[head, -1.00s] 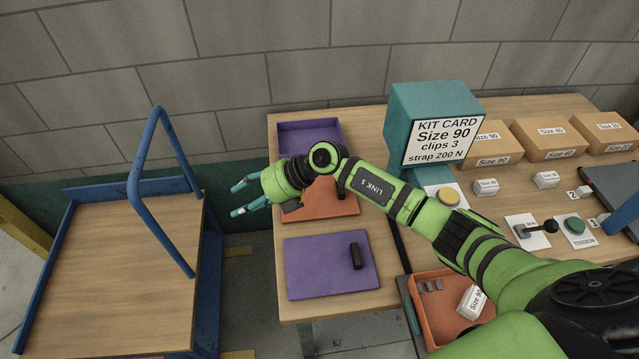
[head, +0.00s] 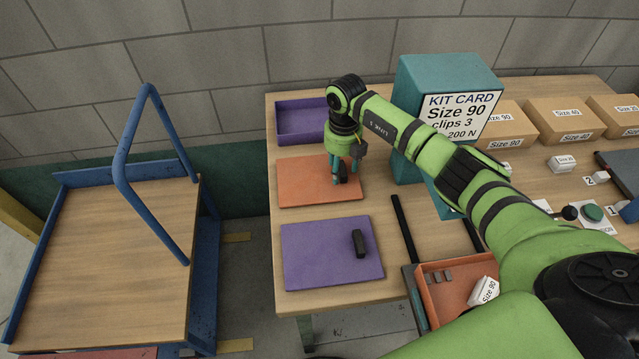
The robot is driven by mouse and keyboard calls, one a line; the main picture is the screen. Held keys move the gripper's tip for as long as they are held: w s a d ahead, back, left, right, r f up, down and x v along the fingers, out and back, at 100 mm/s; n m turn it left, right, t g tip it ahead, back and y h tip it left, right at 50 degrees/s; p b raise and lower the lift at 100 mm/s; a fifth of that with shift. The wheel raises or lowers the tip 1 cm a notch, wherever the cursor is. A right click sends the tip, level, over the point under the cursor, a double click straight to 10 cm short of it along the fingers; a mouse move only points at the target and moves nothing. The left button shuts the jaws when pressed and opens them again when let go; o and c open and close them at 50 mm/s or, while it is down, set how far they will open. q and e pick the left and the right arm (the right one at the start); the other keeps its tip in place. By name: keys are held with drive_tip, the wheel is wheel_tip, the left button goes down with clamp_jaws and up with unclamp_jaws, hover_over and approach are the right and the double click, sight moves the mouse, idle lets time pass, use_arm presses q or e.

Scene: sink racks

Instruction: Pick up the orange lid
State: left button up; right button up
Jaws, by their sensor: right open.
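The orange lid (head: 304,184) lies flat on the wooden table, between a purple tray behind it and a purple lid in front. A dark handle stands at its right part. My right gripper (head: 341,178) points straight down over that handle, its teal fingers around or just beside it. The gripper is open; I cannot tell whether the fingers touch the handle, which they partly hide. My left gripper is not in view.
The purple tray (head: 301,121) is open at the back. The purple lid (head: 322,258) with a dark handle lies in front. An orange tray (head: 436,308) holds clips and a small box. A teal kit-card block (head: 410,160) stands right of the gripper. A blue trolley (head: 120,260) stands left.

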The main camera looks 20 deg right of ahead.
drive_tip(key=shift+f, duration=0.35)
clamp_jaws()
